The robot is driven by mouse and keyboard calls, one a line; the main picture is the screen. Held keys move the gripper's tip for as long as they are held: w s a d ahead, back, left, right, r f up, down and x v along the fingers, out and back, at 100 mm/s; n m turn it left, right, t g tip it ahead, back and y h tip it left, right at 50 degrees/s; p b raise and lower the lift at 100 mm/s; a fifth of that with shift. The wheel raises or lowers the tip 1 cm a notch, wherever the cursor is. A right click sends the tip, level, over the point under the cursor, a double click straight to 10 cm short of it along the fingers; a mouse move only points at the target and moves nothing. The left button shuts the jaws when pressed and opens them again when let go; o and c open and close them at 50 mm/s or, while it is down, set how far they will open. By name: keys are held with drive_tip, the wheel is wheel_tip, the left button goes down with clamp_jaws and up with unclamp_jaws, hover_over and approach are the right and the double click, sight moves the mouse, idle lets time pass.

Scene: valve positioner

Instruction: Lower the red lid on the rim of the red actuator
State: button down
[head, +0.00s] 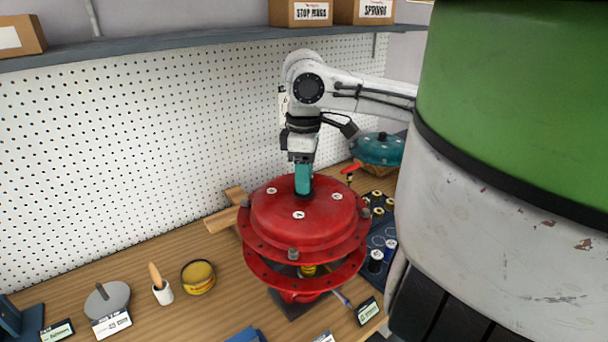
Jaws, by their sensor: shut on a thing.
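The red lid (275,213) is a wide domed disc with a flanged edge and small white marks on top. My gripper (303,189) points down and is shut at the lid's top centre; its fingertips and what they grip are partly hidden. The red actuator (262,274) stands on the bench below the lid. The front of its rim shows beneath the lid's edge, with a gap at the front. A yellow part (309,270) shows in that gap. The back of the rim is hidden, so I cannot tell whether the lid touches there.
A wooden stand (222,219) is close behind left. A teal domed unit (378,149) stands at back right, and a dark mat (382,236) with small parts lies right. A yellow tin (198,277) and white cup (163,293) stand left. A pegboard (130,150) closes the back.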

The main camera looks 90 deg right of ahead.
drive_tip(key=shift+f+b, duration=2.1)
drive_tip(key=shift+f, duration=0.15)
drive_tip(key=shift+f+p, duration=0.15)
drive_tip(key=shift+p, duration=0.15)
drive_tip(key=shift+f+b, duration=1.05)
drive_tip(key=shift+f, duration=0.45)
drive_tip(key=c, duration=1)
unclamp_jaws()
drive_tip(key=o, duration=0.4)
drive_tip(key=shift+f, duration=0.1)
wheel_tip(320, 180, up, 11)
drive_tip(key=shift+f, duration=0.1)
